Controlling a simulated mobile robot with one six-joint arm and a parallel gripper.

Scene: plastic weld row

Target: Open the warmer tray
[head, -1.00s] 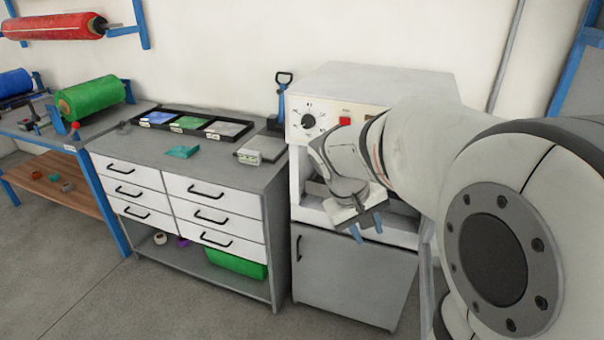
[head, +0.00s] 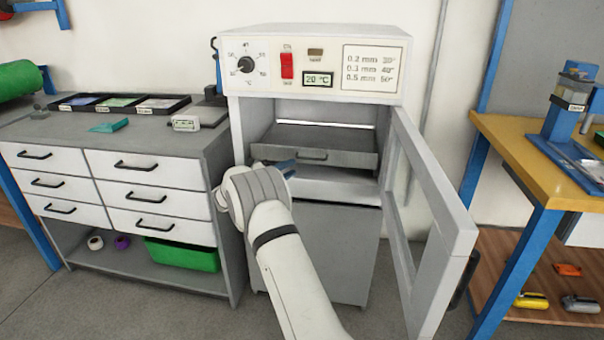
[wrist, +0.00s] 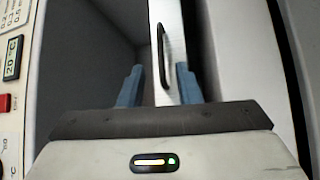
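The warmer (head: 265,75) is a white cabinet with its windowed door (head: 437,200) swung open to the right. Inside is the grey warmer tray (head: 340,140), with a dark bar handle (head: 311,155) on its front. My gripper (head: 287,168) is in front of the tray, at the left of the handle. The wrist view shows its two blue fingers (wrist: 159,85) apart, with nothing between the tips. The handle (wrist: 161,55) lies ahead, in line with the gap between them. The fingers look short of it. My wrist hides the compartment's lower left corner in the head view.
The open door stands out into the room to the right of my arm. A drawer unit (head: 150,140) stands close on the left. A yellow-topped bench (head: 530,150) with blue legs is on the right. Grey floor lies between.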

